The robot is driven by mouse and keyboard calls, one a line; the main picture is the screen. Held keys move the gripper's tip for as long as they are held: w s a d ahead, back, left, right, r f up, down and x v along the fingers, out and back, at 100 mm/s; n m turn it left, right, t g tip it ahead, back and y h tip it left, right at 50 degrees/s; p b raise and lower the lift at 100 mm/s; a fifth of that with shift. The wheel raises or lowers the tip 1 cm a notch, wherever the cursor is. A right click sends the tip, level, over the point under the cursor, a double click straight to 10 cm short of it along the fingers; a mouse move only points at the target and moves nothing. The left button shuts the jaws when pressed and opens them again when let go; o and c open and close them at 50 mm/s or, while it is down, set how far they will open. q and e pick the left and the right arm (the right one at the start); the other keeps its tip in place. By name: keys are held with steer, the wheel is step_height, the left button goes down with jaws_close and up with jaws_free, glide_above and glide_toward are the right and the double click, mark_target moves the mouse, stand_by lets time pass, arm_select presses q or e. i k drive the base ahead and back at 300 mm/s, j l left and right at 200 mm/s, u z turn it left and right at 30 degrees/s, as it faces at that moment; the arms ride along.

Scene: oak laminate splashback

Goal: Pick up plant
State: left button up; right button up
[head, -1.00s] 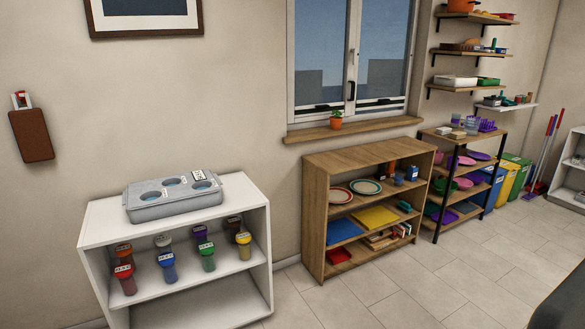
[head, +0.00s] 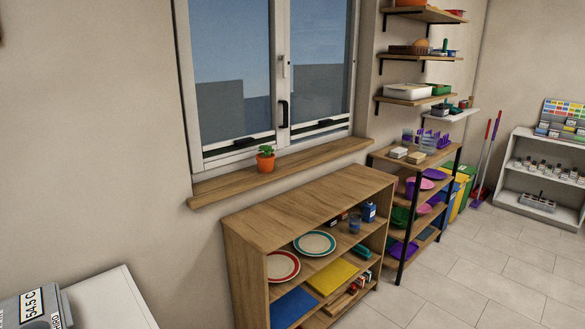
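The plant (head: 265,159) is a small green plant in an orange pot. It stands upright on the wooden window sill (head: 320,157), in front of the window and above the wooden shelf unit. Neither of my grippers shows in the head view.
Below the sill stands a wooden shelf unit (head: 308,194) with plates and trays; its top is bare. A white cabinet (head: 112,303) with a grey device (head: 30,308) is at the lower left. A black-framed rack (head: 440,158) stands to the right. The tiled floor (head: 450,275) at right is clear.

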mark_target(266, 160)
steer(key=i+l+u, duration=0.4)
steer(key=i+l, duration=0.55)
steer(key=i, duration=0.2)
